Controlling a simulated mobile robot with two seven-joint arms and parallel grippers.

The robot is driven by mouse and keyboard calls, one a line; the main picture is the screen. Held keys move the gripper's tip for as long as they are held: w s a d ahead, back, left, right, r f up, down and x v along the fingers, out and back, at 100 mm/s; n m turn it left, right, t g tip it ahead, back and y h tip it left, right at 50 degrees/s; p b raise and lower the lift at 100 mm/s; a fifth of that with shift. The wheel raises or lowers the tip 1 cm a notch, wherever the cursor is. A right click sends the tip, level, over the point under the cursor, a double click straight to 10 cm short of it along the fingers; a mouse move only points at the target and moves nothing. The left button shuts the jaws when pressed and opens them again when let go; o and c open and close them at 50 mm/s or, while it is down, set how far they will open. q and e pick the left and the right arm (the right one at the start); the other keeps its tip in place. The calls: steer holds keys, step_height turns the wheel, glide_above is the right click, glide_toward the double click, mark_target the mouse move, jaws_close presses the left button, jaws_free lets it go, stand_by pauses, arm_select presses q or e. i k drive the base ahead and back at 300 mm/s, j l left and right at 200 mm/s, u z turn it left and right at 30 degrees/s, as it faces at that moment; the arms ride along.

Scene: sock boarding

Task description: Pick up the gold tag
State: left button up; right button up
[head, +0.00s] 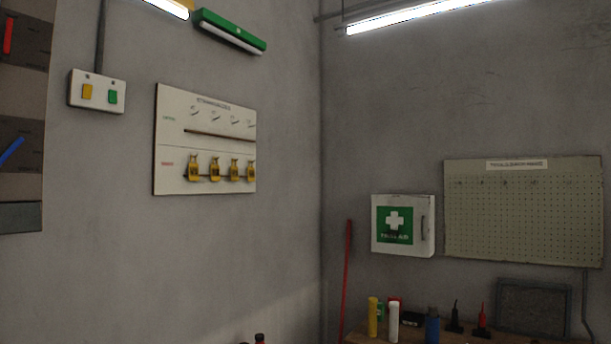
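Several gold tags hang in a row on the lower half of a white wall board on the left wall. The leftmost gold tag (193,169) is the largest in view, and the rightmost gold tag (250,170) hangs near the board's right edge. The white board (170,115) has a row of empty-looking hooks along its top and a dark horizontal bar across its middle. Its printed lettering is too small to read surely. Neither of my grippers shows in the head view.
A white first aid box (403,248) and a pegboard (523,215) hang on the right wall. Below them, bottles and small items, including a yellow cylinder (373,317), stand on a brown surface. A red pole (346,280) leans near the corner. A switch box (97,91) is left of the board.

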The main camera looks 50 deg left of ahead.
mark_target(251, 171)
steer(key=i+l+z, duration=0.65)
steer(key=i, duration=0.25)
steer(key=i+u, duration=0.5)
steer(key=i+l+u, duration=0.2)
steer(key=i+u, duration=0.25)
steer(key=i+j+u, duration=0.1)
steer(key=i+u, duration=0.15)
steer(key=u, duration=0.2)
steer(key=i+u, duration=0.3)
steer(key=u, duration=0.15)
steer(key=i+u, duration=0.25)
steer(key=u, duration=0.15)
steer(key=i+j+u, duration=0.1)
steer(key=i+u, duration=0.9)
steer(key=u, duration=0.15)
